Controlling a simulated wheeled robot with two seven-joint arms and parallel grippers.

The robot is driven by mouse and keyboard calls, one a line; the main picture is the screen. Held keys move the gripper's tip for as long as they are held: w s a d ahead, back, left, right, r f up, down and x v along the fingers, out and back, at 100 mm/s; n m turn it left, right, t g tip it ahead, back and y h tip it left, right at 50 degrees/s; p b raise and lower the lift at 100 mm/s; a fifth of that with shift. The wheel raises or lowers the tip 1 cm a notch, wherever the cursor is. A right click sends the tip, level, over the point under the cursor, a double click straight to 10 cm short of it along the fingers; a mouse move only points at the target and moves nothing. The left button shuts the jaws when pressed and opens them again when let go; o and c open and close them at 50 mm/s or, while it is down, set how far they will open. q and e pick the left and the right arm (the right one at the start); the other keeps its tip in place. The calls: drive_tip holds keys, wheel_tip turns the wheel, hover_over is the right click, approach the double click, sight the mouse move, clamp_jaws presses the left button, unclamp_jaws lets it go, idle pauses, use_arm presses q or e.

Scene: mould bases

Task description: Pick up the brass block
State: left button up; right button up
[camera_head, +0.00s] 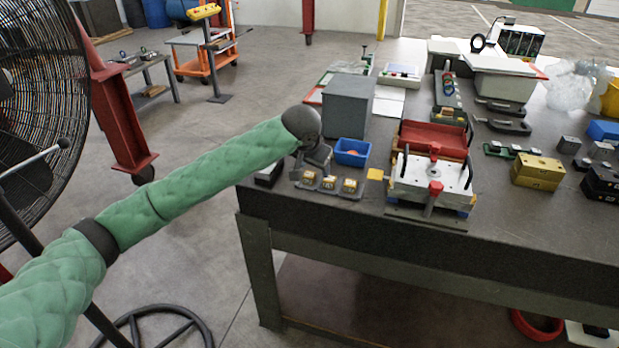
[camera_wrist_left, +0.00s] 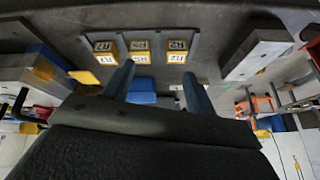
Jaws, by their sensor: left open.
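Three small brass-coloured blocks with white labels sit in a row on a grey tray (camera_head: 328,192): a left one (camera_head: 309,178), a middle one (camera_head: 329,183) and a right one (camera_head: 349,186). They also show in the left wrist view, the middle one (camera_wrist_left: 140,50) ahead of the fingers. A larger brass-yellow block (camera_head: 538,172) sits further right on the bench. My left gripper (camera_wrist_left: 157,82) is open and empty, pointing down over the near left bench corner. Its fingers are apart from the small blocks. In the head view my wrist partly hides the fingers. My right gripper is not seen.
A blue bin (camera_head: 352,152) and a grey box (camera_head: 347,106) stand behind the tray. A white-topped fixture with red knobs (camera_head: 432,180) stands to its right, with a small yellow piece (camera_head: 375,174) between. The bench front edge (camera_head: 330,225) is close.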

sight(309, 175)
use_arm(q)
drive_tip(key=w+n, duration=0.1)
drive_tip(key=w+a+n, duration=0.1)
drive_tip(key=w+f+g+p, duration=0.1)
drive_tip(key=shift+w+a+f+n, duration=0.1)
drive_tip(key=shift+w+a+n, duration=0.3)
drive_tip(key=x, duration=0.1)
drive_tip(key=p+x, duration=0.1)
drive_tip(key=x, duration=0.1)
drive_tip(key=p+x, duration=0.1)
drive_tip(key=shift+s+a+f, duration=0.1)
drive_tip(key=shift+s+f, duration=0.1)
drive_tip(key=shift+f, duration=0.1)
drive_tip(key=shift+w+f, duration=0.15)
drive_tip(key=shift+f, duration=0.25)
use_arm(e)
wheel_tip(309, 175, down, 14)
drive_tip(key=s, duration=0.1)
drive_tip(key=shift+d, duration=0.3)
use_arm(q)
drive_tip(key=shift+c, duration=0.3)
clamp_jaws()
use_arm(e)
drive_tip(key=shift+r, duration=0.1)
